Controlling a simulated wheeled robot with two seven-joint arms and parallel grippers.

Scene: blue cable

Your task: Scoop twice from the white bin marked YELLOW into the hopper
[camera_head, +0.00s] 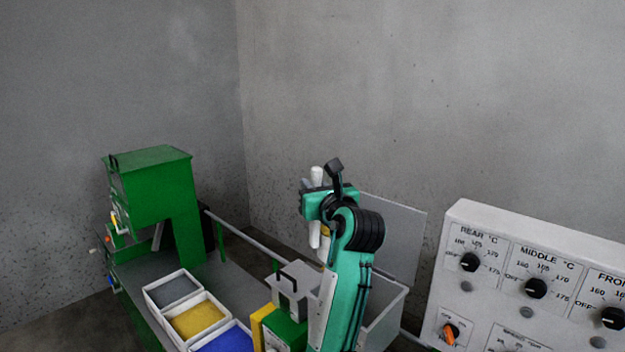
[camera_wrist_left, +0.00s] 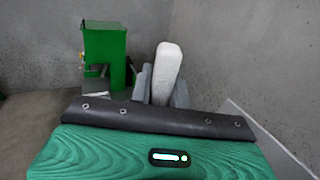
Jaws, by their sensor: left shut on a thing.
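My left gripper (camera_head: 316,208) is raised in front of the back wall and is shut on a white handle (camera_head: 317,177), likely the scoop's. The handle stands nearly upright; it also shows between the grey fingers in the left wrist view (camera_wrist_left: 167,72). The scoop's pan cannot be made out. A small yellow patch shows just below the gripper. The white bin with yellow contents (camera_head: 198,318) is at lower left; its marking is not readable. An open grey box (camera_head: 384,322) with a raised lid (camera_head: 398,235), perhaps the hopper, is partly hidden behind my left arm.
White bins with grey (camera_head: 173,290) and blue (camera_head: 224,341) contents flank the yellow one. A green machine (camera_head: 157,195) stands behind them. A grey metal housing (camera_head: 296,279) sits beside my arm. A white control panel (camera_head: 530,275) with knobs fills the right.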

